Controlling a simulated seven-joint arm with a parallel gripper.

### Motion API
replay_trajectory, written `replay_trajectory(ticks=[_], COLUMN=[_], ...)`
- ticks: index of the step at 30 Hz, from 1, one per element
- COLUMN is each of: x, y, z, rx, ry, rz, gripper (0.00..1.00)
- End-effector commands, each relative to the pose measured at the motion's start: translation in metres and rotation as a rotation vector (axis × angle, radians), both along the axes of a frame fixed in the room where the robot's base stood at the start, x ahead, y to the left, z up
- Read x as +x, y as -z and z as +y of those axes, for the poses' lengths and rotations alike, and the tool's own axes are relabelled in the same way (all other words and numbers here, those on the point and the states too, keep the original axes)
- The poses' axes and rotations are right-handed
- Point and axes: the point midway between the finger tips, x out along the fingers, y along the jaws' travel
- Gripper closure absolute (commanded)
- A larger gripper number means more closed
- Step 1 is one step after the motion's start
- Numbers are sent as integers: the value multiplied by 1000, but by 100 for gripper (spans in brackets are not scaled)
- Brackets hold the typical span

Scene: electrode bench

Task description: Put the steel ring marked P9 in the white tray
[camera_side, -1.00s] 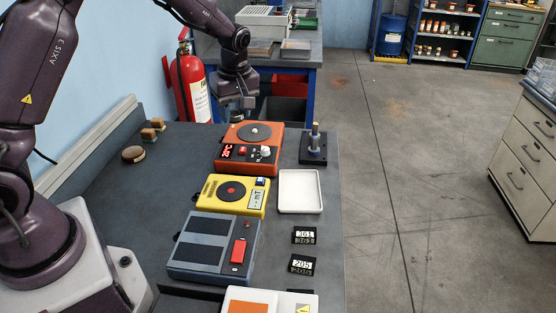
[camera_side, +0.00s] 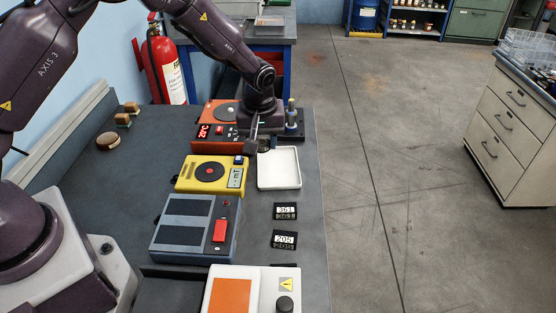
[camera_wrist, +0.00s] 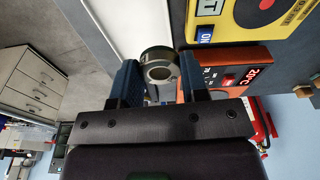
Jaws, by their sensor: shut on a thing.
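A grey steel ring (camera_wrist: 160,57) with a round hole is held between the two blue-grey fingers of my gripper (camera_wrist: 158,76) in the wrist view. I cannot read a mark on it. In the side view my gripper (camera_side: 258,147) is at the far left corner of the white tray (camera_side: 279,184), close to the front of the orange hotplate; the ring is hard to make out there. The white tray (camera_wrist: 122,22) also shows beyond the fingers in the wrist view. Its visible floor is empty.
The orange hotplate (camera_side: 207,145) with a red display stands behind and left of the tray. A yellow device (camera_side: 192,181) is left of the tray, a blue-grey box (camera_side: 187,205) nearer. A post on a dark base (camera_side: 291,117) stands behind the tray. Black number plates (camera_side: 285,211) lie in front.

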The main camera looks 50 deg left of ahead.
Motion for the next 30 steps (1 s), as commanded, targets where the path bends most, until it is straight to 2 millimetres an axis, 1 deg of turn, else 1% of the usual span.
replay_trajectory(ticks=[1,3,6,9,14,15,18,21,24,30], x=[9,20,33,41,48,51,50,50,51,50], y=[12,26,41,49,57,62,78,88,90,90], z=[1,0,1,1,1,1,1,1,0,0], rx=[1,0,0,1,0,1,1,1,0,0], ry=[-1,-1,-1,-1,-1,-1,-1,-1,-1,-1], rz=[3,3,2,1,0,1,4,1,0,0], gripper=[86,86,86,86,86,86,86,86,86,86])
